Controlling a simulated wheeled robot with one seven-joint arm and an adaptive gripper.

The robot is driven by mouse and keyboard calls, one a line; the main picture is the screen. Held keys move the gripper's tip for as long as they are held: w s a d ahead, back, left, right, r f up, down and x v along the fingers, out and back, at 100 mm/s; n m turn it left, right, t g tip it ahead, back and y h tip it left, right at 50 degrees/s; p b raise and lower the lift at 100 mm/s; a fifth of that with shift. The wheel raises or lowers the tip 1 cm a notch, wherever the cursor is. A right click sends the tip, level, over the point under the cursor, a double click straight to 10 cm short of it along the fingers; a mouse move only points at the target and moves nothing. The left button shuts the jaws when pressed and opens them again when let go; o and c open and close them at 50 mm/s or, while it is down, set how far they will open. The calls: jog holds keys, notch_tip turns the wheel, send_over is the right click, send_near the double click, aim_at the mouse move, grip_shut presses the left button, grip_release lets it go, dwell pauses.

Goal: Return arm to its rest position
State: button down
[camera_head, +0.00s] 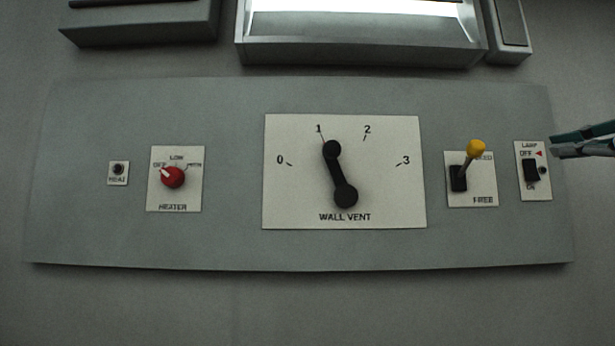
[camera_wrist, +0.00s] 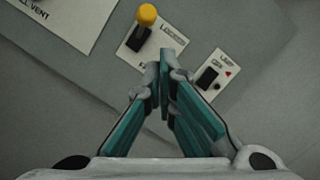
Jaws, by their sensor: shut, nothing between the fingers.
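My gripper (camera_head: 556,147) reaches in from the right edge in the head view, its fingertips beside the lamp plate. In the wrist view my gripper (camera_wrist: 168,58) has its teal fingers together with nothing between them. It points at the panel between the yellow-tipped lever (camera_wrist: 147,15) and the lamp switch (camera_wrist: 207,77). The lamp switch (camera_head: 531,170) shows in the head view at the panel's right end. I cannot tell from these views how far the fingertips are from the panel. Most of my arm is out of view.
The grey panel (camera_head: 235,100) carries a wall vent crank (camera_head: 338,175) near 1, a red heater knob (camera_head: 173,177) and the yellow-tipped lever (camera_head: 475,148). A lit box (camera_head: 360,50) juts out above it. The wall below is clear.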

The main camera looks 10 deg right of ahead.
jog(key=shift+s, duration=0.1)
dwell(0.5)
jog(key=w+a+f+n+g+y, duration=0.2)
jog(key=a+f+n+g+y, duration=0.45)
jog(key=a+f+n, duration=1.05)
jog(key=s+a+f+n+g+h, duration=0.2)
jog(key=s+a+f+n, duration=0.1)
jog(key=f, duration=0.5)
jog(key=s+a+f+n+g+h, duration=0.2)
jog(key=s+a+f+n+g, duration=0.1)
jog(key=f, duration=0.5)
jog(key=s+a+f+n+g+h, duration=0.2)
jog(key=s+a+f+n, duration=0.3)
jog(key=f, duration=0.3)
jog(key=shift+s+a+n+g, duration=0.25)
jog(key=shift+a+n+g, duration=0.1)
jog(key=shift+a+n, duration=0.25)
jog(key=shift+f, duration=0.1)
